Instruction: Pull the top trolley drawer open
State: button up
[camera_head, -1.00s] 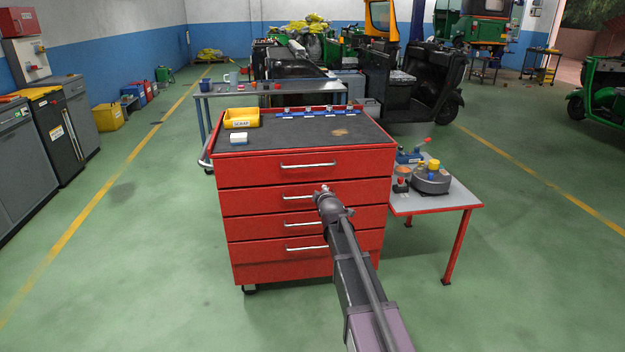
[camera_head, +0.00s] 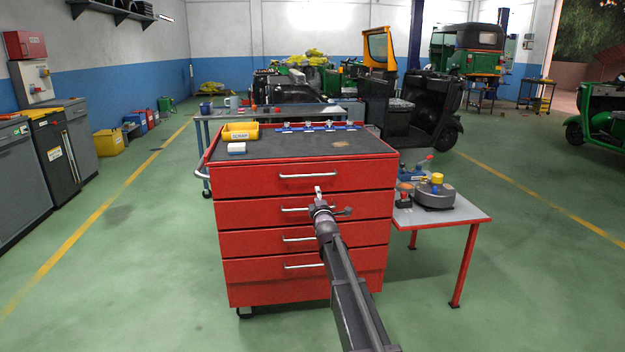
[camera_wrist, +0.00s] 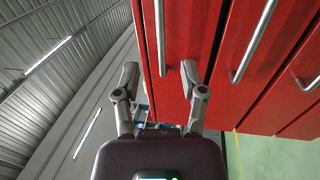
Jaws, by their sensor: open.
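The red trolley (camera_head: 240,180) stands in front of me, its drawers shut. The top drawer (camera_head: 350,176) has a silver bar handle (camera_head: 308,176), which also shows in the wrist view (camera_wrist: 159,35). My gripper (camera_head: 319,193) is in front of the trolley, just below the handle's right end in the head view. In the wrist view my gripper (camera_wrist: 160,75) is open, one finger on each side of the handle's line. The handle's near end reaches between the fingertips in that picture. I cannot tell how far the fingers are from the drawer face.
A side table (camera_head: 455,215) with parts stands to the right. A workbench (camera_head: 203,118) is behind. The green floor (camera_head: 130,240) is clear at left.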

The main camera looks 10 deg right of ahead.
aim_at(312, 175)
jog(key=shift+w, duration=0.1)
jog(key=w+r+p, duration=0.1)
jog(key=w, duration=0.8)
jog(key=w+r+p, duration=0.1)
jog(key=w, duration=0.3)
jog(key=shift+w+r+p, duration=0.2)
jog(key=shift+r+p, duration=0.1)
